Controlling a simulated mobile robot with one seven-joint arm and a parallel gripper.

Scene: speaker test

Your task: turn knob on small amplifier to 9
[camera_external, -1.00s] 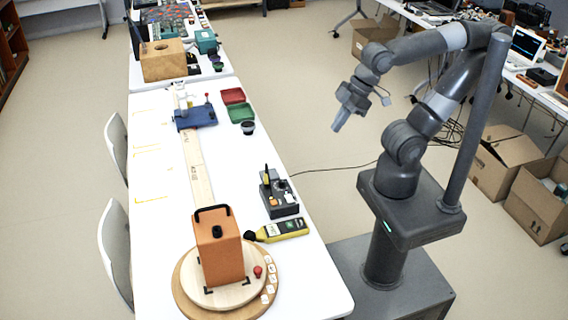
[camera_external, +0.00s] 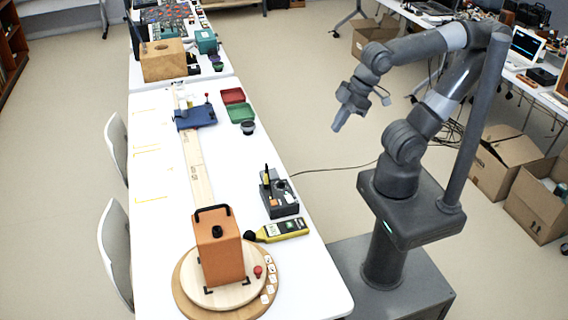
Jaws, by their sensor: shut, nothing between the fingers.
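My gripper (camera_external: 337,127) is shut and empty. It hangs over the floor to the right of the table, well apart from the box and pointing down.
A red ball-topped peg (camera_external: 258,271) and white labels sit on the turntable. A yellow meter (camera_external: 282,230) and a dark grey device (camera_external: 278,195) lie by the right table edge. Red (camera_external: 233,96) and green (camera_external: 241,113) trays and a blue fixture (camera_external: 196,118) stand farther back.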

